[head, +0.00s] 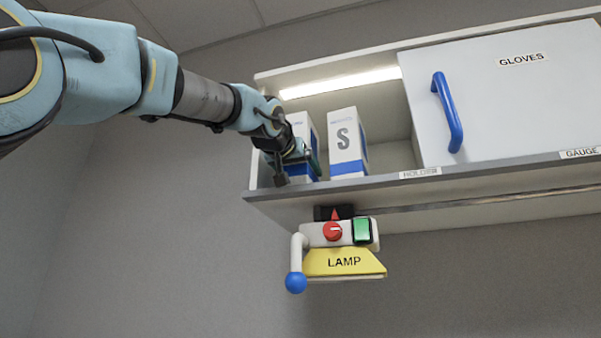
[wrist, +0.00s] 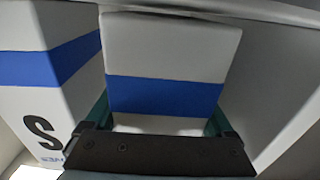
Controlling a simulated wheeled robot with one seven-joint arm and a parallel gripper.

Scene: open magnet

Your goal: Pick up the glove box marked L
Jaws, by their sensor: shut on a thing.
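A white box with a blue band (head: 304,126) stands upright at the left end of the lit open shelf. My gripper (head: 301,160) reaches in from the left and is shut on this box. In the wrist view the box (wrist: 165,50) sits between the two fingers of my gripper (wrist: 160,118), one on each side. No letter shows on it; its marked face is hidden. I cannot tell whether it touches the shelf. A similar white box marked S (head: 346,140) stands just right of it, and also shows at the left of the wrist view (wrist: 40,110).
The shelf (head: 390,184) has a front edge and a left side wall close to my gripper. A yellow LAMP unit (head: 343,262) hangs below the shelf.

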